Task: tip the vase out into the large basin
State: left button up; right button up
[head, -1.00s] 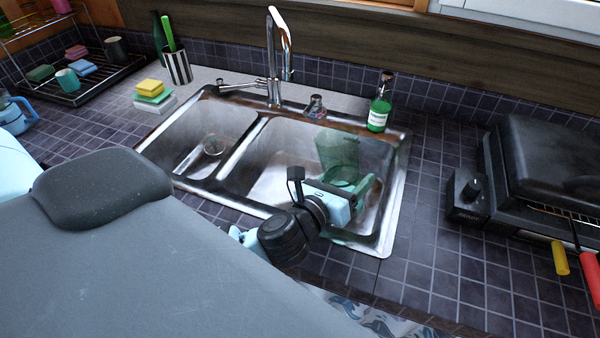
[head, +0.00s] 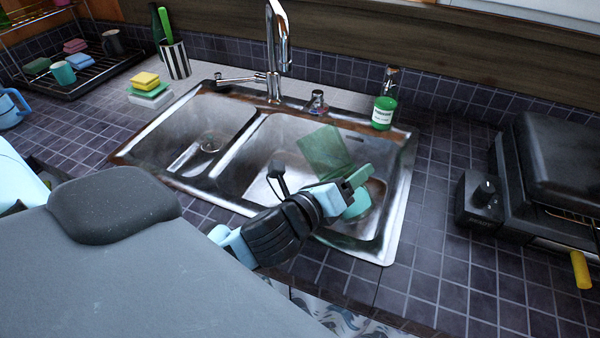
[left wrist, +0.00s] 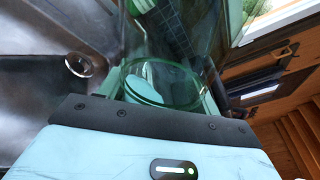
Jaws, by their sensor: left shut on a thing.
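The vase (head: 323,150) is green, see-through glass. In the head view it is tilted over the large basin (head: 262,185), the right-hand and bigger one of the steel double sink. My left gripper (head: 358,186) is shut on the vase above that basin and hides part of it. In the left wrist view the vase's round glass rim or base (left wrist: 160,85) shows right beyond the gripper. I cannot tell whether anything is left inside the vase. My right gripper is not in view.
A smaller basin (head: 195,135) lies to the left. The tap (head: 275,60) stands behind the sink, with a green bottle (head: 384,105) at its back right. Sponges (head: 148,88) lie at the back left. A black grill (head: 550,170) stands on the right.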

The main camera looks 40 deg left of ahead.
pick_arm(q)
jog(key=shift+d+r+n, duration=0.1)
jog(key=shift+r+n, duration=0.05)
jog(key=shift+n, duration=0.25)
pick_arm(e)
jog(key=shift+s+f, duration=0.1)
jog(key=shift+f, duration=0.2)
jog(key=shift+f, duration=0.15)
pick_arm(q)
jog(key=shift+s+d+n+b, duration=0.1)
jog(key=shift+n+b, duration=0.2)
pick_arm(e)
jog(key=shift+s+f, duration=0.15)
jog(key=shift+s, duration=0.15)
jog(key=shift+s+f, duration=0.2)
pick_arm(q)
jog(key=shift+d+n, duration=0.1)
jog(key=shift+n, duration=0.2)
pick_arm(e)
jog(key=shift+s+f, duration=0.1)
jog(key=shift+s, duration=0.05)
pick_arm(q)
jog(key=shift+n+h+b, duration=0.3)
jog(key=shift+n+b, duration=0.1)
jog(key=shift+b, duration=0.1)
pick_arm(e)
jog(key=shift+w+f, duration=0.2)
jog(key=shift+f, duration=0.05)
